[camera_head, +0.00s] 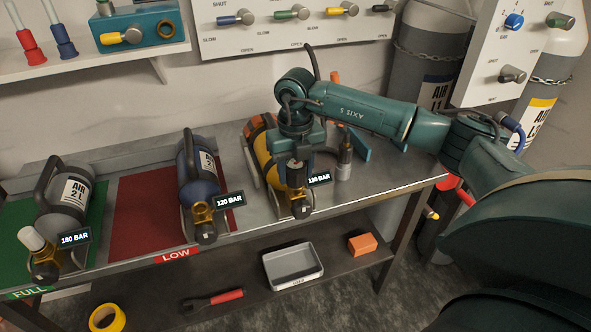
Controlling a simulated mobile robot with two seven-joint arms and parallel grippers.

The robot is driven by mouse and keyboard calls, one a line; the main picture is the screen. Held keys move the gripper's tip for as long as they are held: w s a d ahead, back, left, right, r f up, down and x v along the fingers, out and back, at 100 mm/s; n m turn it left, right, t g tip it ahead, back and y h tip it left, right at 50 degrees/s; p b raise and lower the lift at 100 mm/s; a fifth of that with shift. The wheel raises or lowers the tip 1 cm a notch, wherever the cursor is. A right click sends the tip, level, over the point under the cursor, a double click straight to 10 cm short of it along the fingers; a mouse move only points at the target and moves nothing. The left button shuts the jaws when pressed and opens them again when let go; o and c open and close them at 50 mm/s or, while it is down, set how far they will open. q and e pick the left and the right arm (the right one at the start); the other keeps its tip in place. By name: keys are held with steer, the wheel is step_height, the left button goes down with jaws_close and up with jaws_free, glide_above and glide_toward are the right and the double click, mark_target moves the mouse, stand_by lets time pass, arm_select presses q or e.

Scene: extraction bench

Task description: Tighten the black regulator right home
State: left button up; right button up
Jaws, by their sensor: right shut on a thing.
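My right gripper (298,160) points down over the valve end of the yellow bottle (262,150) on the bench. It is shut on a small black part (297,178), which looks like the black regulator. The part sits at the brass valve (300,204) of this bottle; the gripper hides its upper portion. Whether the part is fully seated cannot be told. A pressure tag (319,178) shows beside the valve. My left gripper is not in view.
A blue bottle (190,165) lies on the red LOW mat (140,205), and a grey bottle (68,200) on the green FULL mat (20,260). The lower shelf holds a tray (293,266) and an orange block (362,244).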

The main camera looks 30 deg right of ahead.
steer(key=o, duration=1.1)
